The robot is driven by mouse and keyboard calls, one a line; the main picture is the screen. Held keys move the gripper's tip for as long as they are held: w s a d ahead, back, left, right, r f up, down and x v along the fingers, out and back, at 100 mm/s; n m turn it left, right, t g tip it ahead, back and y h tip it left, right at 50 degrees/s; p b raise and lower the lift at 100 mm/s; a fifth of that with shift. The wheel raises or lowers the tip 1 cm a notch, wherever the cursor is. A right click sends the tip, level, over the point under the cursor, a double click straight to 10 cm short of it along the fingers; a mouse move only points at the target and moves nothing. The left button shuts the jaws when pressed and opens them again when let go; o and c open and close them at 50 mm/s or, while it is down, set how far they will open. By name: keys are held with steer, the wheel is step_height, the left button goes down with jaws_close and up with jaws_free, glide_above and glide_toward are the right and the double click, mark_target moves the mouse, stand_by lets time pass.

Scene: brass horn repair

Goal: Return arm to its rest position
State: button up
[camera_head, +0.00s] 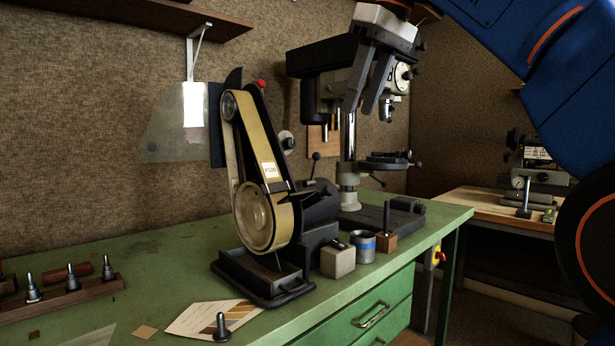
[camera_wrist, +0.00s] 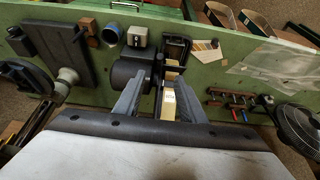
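My gripper (camera_head: 361,106) is raised in front of the drill press, high above the green bench (camera_head: 130,262), with its fingers pointing down. In the wrist view my gripper (camera_wrist: 162,82) has its two grey fingers spread apart. No held object is visible between them. The belt sander (camera_head: 262,195) stands on the bench to the left of and below the gripper; its belt (camera_wrist: 168,105) shows through the finger gap in the wrist view. My blue arm comes in from the upper right.
The drill press (camera_head: 349,150) stands behind the sander. A beige block (camera_head: 338,260), a blue-banded tin (camera_head: 362,246) and a wooden block (camera_head: 386,242) sit near the bench's front edge. A wall shelf (camera_head: 150,15) is at upper left. A second table (camera_head: 480,203) stands at right.

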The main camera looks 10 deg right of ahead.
steer(key=s+d+f+m+h, duration=0.1)
steer(key=s+f, duration=0.5)
steer(key=f, duration=1.2)
steer(key=s+d+f+m+h, duration=0.1)
steer(key=s+d+f+m, duration=0.2)
steer(key=f, duration=1.5)
steer(key=s+d+f+m+t, duration=0.1)
steer(key=s+d+f+m, duration=0.2)
steer(key=f, duration=1.6)
steer(key=s+d, duration=0.3)
steer(key=s, duration=0.4)
steer(key=shift+h, duration=0.4)
steer(key=shift+a+r, duration=0.1)
